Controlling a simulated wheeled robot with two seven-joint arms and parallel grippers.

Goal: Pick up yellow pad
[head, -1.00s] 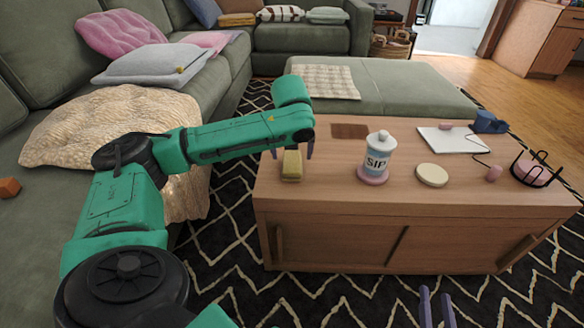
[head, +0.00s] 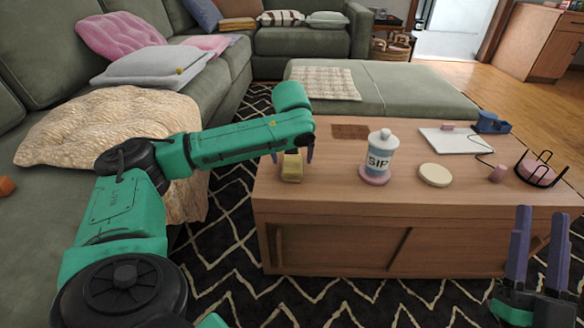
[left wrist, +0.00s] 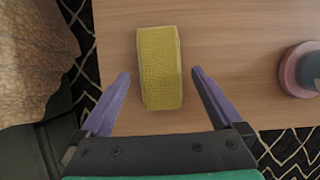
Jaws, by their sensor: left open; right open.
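The yellow pad (head: 292,167) lies on the wooden coffee table (head: 330,200), near its left front corner. It also shows in the left wrist view (left wrist: 160,68) as a yellow rectangle with a textured top. My left gripper (head: 291,156) is open and above the pad, with one finger on each side of it. In the left wrist view the fingertips (left wrist: 160,72) are apart, flanking the pad's near half with a gap on both sides. My right gripper (head: 535,215) is open and empty, in front of the table's right front side.
A white jar labelled SIP (head: 379,153) stands on a pink coaster (head: 374,176) right of the pad. A round cream disc (head: 435,175), a white board (head: 443,140) and a black wire holder (head: 541,170) are further right. The green sofa (head: 50,60) lies left.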

